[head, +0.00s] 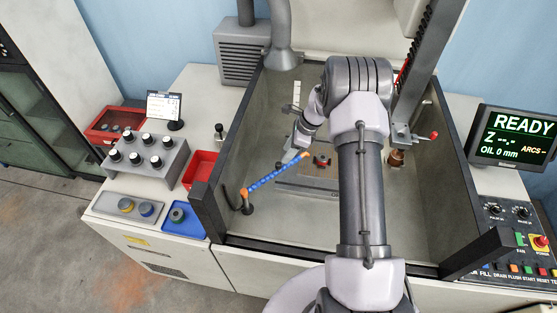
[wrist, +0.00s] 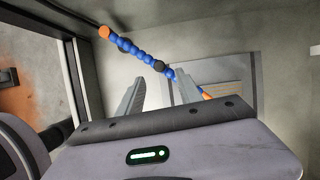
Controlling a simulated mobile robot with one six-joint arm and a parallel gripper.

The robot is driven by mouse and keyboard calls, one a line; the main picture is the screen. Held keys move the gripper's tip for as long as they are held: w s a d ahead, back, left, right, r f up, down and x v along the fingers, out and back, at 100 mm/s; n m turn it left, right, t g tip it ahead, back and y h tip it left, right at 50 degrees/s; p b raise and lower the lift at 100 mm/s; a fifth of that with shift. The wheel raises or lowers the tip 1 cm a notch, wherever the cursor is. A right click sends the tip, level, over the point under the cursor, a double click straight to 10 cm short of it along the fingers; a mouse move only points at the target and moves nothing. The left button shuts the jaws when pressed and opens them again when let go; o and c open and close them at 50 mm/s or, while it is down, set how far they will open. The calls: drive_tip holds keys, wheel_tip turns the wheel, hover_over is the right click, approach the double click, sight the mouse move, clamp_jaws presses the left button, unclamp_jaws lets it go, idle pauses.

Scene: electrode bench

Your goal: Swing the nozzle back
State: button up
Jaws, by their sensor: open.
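The nozzle is a blue segmented hose (head: 272,177). It runs from an orange joint on a dark stand (head: 247,207) at the tank's front left corner to an orange tip (head: 307,155) over the tank's middle. In the wrist view the hose (wrist: 140,54) crosses slantwise beyond my fingertips, with a dark segment (wrist: 158,66) between them. My gripper (wrist: 158,76) is open. Its right finger overlaps the hose in the picture, with the orange end (wrist: 207,95) to its right. I cannot tell whether it touches. In the head view my gripper (head: 293,153) is small and partly hidden.
The grey tank (head: 435,190) has dark-edged walls around the arm. A copper-coloured electrode (head: 396,158) hangs at the right below a column. A workpiece (head: 321,160) lies near the tip. A red bin (head: 199,169) and blue tray (head: 183,219) stand left of the tank.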

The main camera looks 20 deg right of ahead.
sight(279, 164)
drive_tip(key=x, duration=0.7)
drive_tip(key=shift+a, duration=0.1)
clamp_jaws()
idle(1.1)
